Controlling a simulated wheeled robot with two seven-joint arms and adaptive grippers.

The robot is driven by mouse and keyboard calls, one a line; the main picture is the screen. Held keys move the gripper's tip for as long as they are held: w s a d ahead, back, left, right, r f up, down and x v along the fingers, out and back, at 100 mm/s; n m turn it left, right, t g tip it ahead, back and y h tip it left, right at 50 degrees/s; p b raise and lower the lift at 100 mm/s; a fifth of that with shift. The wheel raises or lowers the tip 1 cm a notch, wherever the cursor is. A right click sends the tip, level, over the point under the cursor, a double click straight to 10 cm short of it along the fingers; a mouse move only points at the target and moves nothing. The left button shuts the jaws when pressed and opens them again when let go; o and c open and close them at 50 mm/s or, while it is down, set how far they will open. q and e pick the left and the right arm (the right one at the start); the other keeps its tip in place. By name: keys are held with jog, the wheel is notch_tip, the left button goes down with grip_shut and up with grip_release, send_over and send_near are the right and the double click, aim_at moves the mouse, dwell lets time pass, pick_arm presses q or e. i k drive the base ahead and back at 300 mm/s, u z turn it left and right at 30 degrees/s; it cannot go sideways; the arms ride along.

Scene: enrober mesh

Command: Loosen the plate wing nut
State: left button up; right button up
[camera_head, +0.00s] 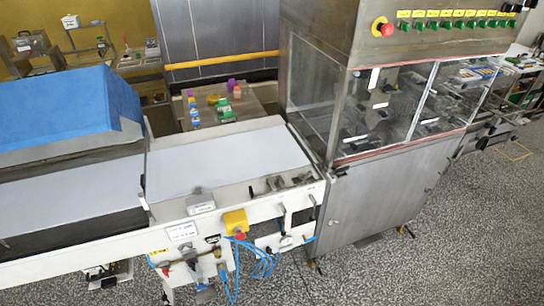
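I cannot pick out the plate wing nut; at this distance it is too small to tell or is hidden. A steel enrober cabinet (372,185) with clear windows (385,105) stands right of centre. A conveyor with a pale belt (220,160) runs up to its left side. Small metal fittings (275,184) sit on the conveyor's front edge near the cabinet. A grey block (200,201) sits on the same edge further left. Neither of my grippers is in view.
A yellow box with a red button (236,222) and blue hoses (262,266) hang on the conveyor's front. A blue cover (65,112) stands at left. Coloured bottles (228,108) stand on a table behind. The speckled floor (450,245) at front right is clear.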

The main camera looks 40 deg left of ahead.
aim_at(305, 177)
jog(key=u, duration=0.9)
jog(key=i, duration=0.8)
jog(key=u, duration=1)
